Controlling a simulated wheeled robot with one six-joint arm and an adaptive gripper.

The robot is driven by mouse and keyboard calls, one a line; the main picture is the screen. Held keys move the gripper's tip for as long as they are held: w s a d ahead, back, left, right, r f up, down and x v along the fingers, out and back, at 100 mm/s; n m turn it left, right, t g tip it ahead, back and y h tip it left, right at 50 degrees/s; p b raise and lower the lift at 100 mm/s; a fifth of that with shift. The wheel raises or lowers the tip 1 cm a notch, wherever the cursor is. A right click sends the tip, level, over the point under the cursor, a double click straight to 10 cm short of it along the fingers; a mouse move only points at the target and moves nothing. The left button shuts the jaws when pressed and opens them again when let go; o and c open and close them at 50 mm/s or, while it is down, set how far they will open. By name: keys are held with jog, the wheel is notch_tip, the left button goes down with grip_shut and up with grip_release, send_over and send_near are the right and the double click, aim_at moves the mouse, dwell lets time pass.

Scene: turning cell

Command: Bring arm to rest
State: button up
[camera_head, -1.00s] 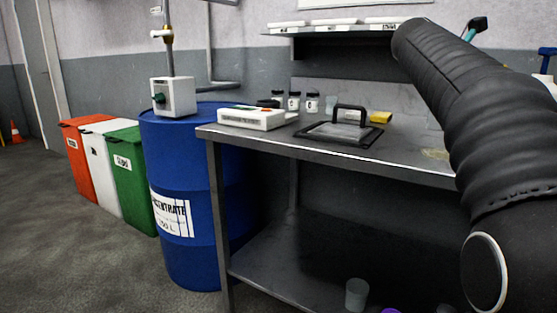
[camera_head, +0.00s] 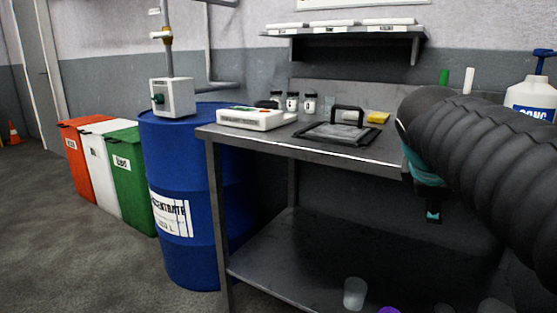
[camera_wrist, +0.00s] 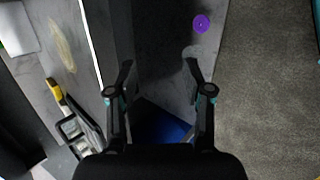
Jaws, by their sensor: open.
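My arm, in a black ribbed sleeve, comes in from the right of the head view. My gripper (camera_head: 432,215) hangs at its end, pointing down, just off the bench's front edge. In the wrist view my gripper (camera_wrist: 160,80) shows two black fingers with teal parts, spread apart with nothing between them. Below it lie the edge of the metal bench (camera_head: 240,136) and its dark lower shelf (camera_head: 290,262). Part of the bench top is hidden behind my arm in the head view.
A framed tray with a handle (camera_head: 325,134) and a white device (camera_head: 256,120) stand on the bench. A clear cup (camera_head: 354,293) and a purple item (camera_head: 389,310) are low down. A blue drum (camera_head: 178,240) stands left. Floor further left is open.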

jog(key=s+a+f+m+y, duration=0.2)
jog(key=s+a+f+m, duration=0.3)
jog(key=f, duration=0.4)
jog(key=s+a+f+m+y, duration=0.3)
jog(key=s+a+f+m, duration=0.3)
jog(key=s+f, duration=0.3)
jog(key=shift+s+a+f+m+y, duration=0.3)
jog(key=shift+s+a, duration=0.15)
jog(key=shift+a, duration=0.2)
